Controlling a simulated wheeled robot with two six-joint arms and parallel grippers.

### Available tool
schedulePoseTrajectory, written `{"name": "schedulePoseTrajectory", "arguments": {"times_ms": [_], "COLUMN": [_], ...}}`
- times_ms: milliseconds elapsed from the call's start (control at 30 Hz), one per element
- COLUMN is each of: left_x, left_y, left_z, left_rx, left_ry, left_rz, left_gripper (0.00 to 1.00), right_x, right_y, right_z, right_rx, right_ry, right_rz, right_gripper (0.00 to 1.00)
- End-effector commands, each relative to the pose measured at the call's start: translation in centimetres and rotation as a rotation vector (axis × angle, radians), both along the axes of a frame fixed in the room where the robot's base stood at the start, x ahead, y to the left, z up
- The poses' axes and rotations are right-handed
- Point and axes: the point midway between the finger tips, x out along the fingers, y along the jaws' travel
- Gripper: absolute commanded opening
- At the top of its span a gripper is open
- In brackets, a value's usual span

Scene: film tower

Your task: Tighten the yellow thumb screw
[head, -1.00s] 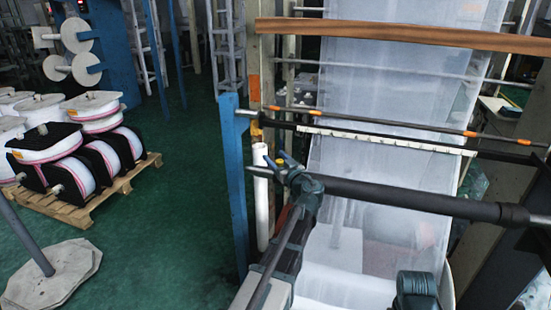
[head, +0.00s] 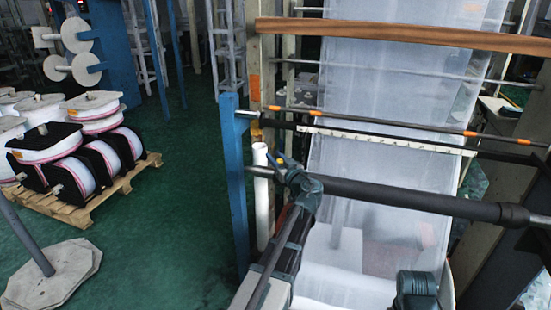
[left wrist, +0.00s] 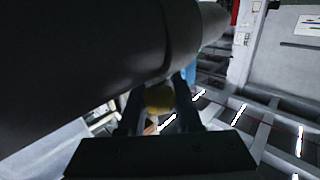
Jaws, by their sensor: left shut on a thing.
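The yellow thumb screw (left wrist: 159,99) shows in the left wrist view as a small round yellow knob under a thick dark roller (left wrist: 90,55). My left gripper (left wrist: 160,95) is shut on it, one dark finger on each side. In the head view my left gripper (head: 281,163) is at the left end of the dark roller (head: 400,195), near the blue post. My right gripper is not in view.
A blue post (head: 236,190) and a white pipe (head: 262,210) stand just left of my left gripper. A white film web (head: 390,110) hangs behind the roller. A thin bar with orange bands (head: 375,120) crosses above.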

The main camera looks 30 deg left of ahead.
Motion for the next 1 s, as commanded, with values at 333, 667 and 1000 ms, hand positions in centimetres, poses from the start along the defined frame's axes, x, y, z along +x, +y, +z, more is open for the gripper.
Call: {"name": "schedulePoseTrajectory", "arguments": {"times_ms": [333, 667, 1000], "left_x": [0.0, 0.7, 1.3], "left_y": [-0.1, -0.7, -1.5], "left_z": [0.0, 0.0, 0.1], "left_rx": [0.003, 0.012, 0.020], "left_ry": [0.001, 0.002, 0.002], "left_rz": [-0.154, -0.458, -0.778], "left_gripper": [0.00, 0.00, 0.00], "right_x": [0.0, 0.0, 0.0], "right_y": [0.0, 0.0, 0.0], "right_z": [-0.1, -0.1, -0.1], "right_rx": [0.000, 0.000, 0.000], "right_ry": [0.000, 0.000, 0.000], "right_rz": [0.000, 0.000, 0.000], "right_gripper": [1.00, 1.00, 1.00]}}
